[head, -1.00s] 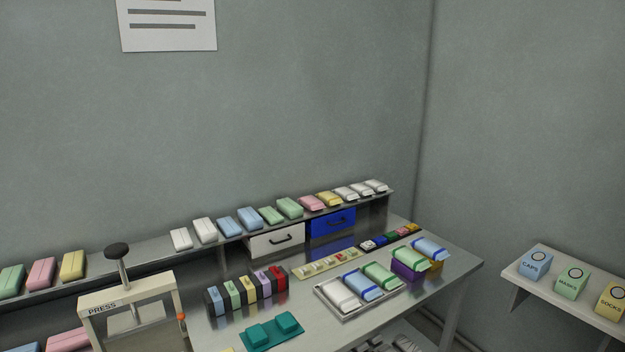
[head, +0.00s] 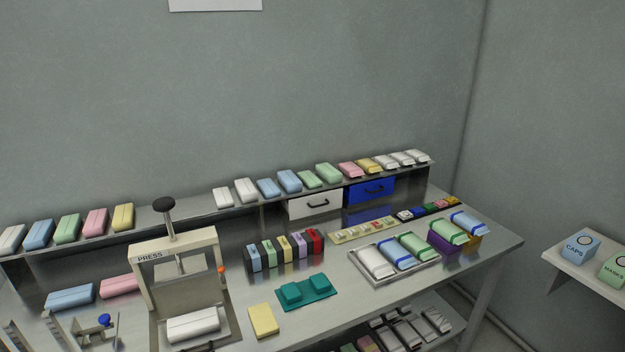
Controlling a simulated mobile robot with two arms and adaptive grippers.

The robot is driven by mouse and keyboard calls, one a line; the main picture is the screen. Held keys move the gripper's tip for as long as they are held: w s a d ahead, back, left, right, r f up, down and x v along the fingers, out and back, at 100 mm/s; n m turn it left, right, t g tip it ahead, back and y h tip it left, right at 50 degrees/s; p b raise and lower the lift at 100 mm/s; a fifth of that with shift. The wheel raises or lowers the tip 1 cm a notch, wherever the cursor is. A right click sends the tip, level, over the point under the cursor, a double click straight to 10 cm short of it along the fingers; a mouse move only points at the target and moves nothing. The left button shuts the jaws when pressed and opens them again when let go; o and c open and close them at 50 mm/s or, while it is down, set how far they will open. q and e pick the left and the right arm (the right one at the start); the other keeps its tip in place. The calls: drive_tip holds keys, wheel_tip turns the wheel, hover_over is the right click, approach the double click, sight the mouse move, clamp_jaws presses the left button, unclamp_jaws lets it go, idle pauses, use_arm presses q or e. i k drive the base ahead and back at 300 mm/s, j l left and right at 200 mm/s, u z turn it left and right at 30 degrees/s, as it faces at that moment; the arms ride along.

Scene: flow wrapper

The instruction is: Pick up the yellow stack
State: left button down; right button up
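A flat yellow stack (head: 263,320) lies on the metal table at the front, just right of the press and left of a teal block holder. A yellow bundle (head: 123,217) sits on the upper shelf at the left, and a smaller yellow one (head: 370,165) on the raised shelf at the right. The frame does not show which of these the task names. Neither of my grippers shows in the head view.
The press (head: 175,262) stands left of the flat yellow stack, with a white bundle (head: 193,325) in it. The teal holder (head: 306,291), a box row (head: 285,252) and a metal tray (head: 436,267) lie to the right. Free table lies right of the yellow stack, in front of the teal holder.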

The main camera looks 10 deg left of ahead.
sight(123, 217)
drive_tip(key=i+j+u, duration=0.1)
drive_tip(key=u, duration=1)
